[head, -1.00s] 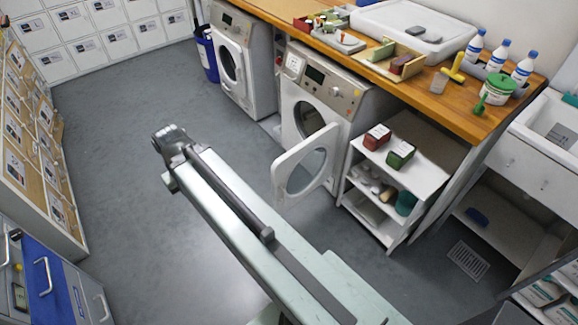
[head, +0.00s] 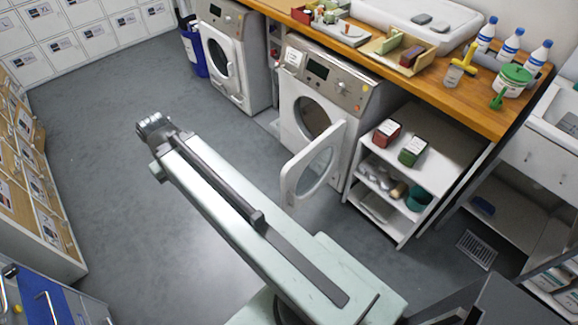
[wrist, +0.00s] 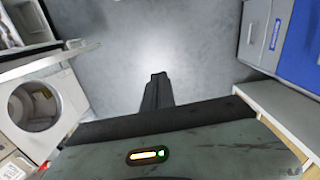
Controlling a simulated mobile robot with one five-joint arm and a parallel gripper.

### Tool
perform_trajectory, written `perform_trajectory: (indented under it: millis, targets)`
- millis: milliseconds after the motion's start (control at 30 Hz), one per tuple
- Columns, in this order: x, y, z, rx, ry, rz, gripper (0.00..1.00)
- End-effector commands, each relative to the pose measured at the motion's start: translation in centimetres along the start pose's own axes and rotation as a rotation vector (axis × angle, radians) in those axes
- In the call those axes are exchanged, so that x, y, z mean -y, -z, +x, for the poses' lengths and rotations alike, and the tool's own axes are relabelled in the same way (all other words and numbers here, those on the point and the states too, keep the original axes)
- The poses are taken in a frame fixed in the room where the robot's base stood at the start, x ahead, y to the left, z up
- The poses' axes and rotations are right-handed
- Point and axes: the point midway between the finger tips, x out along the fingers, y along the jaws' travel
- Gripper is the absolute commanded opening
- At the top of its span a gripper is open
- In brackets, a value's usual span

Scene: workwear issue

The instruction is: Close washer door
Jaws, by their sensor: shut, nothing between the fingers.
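The white washer (head: 359,122) under the wooden counter has its round door (head: 341,139) swung wide open, standing out into the room. Its dark drum opening shows behind the door. In the wrist view the open door (wrist: 48,58) is seen nearly edge-on at the left, with the washer's drum opening (wrist: 36,106) below it. My gripper (head: 148,122) is out over the floor, left of the door and well apart from it. In the wrist view its fingers (wrist: 158,78) are together and empty, pointing at bare floor.
A second washer (head: 252,62) stands farther back, beside a blue bin (head: 194,55). A white shelf unit (head: 440,160) with boxes stands right of the open door. Lockers and drawers line the left side. The grey floor (head: 110,90) between is clear.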

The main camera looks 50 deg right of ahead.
Motion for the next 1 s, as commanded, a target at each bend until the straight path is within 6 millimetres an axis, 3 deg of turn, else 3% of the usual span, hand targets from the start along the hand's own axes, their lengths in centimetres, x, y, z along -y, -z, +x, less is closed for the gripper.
perform_trajectory:
  millis: [167,267,367,567,700,800,900,1000]
  targets:
    - [-0.1,0.0,0.1,0.001,0.001,-0.003,0.00]
    - [-2.0,0.1,1.2,0.005,0.023,-0.043,0.00]
    - [-6.8,-0.1,3.4,0.002,0.082,-0.162,0.00]
    - [-20.4,-3.2,8.4,-0.137,0.240,-0.571,0.00]
    - [-29.7,-7.4,11.1,-0.335,0.258,-0.872,0.00]
    - [-35.3,-11.2,12.4,-0.483,0.203,-1.071,0.00]
    - [-39.5,-14.7,13.2,-0.598,0.113,-1.230,0.00]
    - [-42.1,-17.3,13.4,-0.667,0.032,-1.341,0.00]
